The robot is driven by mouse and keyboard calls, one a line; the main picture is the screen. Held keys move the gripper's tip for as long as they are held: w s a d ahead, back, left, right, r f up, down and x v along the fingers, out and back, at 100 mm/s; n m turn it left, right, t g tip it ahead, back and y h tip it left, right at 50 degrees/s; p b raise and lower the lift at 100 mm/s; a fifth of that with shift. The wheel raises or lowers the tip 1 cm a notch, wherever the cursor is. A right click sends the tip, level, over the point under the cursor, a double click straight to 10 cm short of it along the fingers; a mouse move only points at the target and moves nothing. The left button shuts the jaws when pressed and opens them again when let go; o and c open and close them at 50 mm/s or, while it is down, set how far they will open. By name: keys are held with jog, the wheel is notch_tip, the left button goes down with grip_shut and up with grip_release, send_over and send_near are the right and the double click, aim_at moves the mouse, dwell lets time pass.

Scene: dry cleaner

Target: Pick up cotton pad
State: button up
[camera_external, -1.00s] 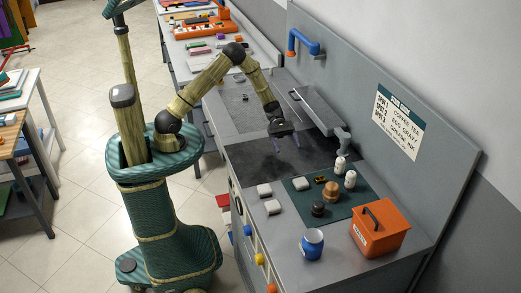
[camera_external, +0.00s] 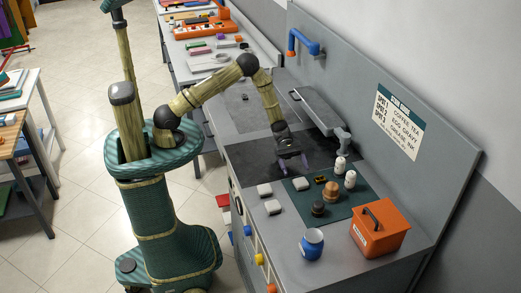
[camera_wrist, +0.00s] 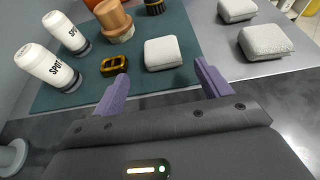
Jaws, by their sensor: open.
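Three pale, rounded cotton pads are in view. One cotton pad (camera_wrist: 162,53) lies on the green mat (camera_wrist: 185,72), between and beyond my fingertips in the wrist view; it also shows in the external view (camera_external: 301,184). The other two pads lie on the bare grey counter, one farther back (camera_wrist: 237,10) and one nearer (camera_wrist: 266,42) on the right of the wrist view. My gripper (camera_wrist: 161,78), with purple fingers, is open and empty. In the external view my gripper (camera_external: 293,164) hangs over the dark panel just behind the mat pad, apart from it.
On the mat are two white SPOT bottles (camera_wrist: 48,66), a small yellow-black item (camera_wrist: 114,65), a copper-topped jar (camera_wrist: 114,20) and a dark brush-like item (camera_external: 318,209). An orange box (camera_external: 379,232) and blue jar (camera_external: 312,244) stand nearby. A grey ironing arm (camera_external: 318,108) extends behind my gripper.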

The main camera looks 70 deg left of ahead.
aim_at(300, 183)
jog(key=p+x, duration=0.2)
jog(key=x, duration=0.3)
jog(key=shift+s+d+r, duration=0.15)
jog(key=shift+d, duration=0.1)
jog(key=c, duration=1)
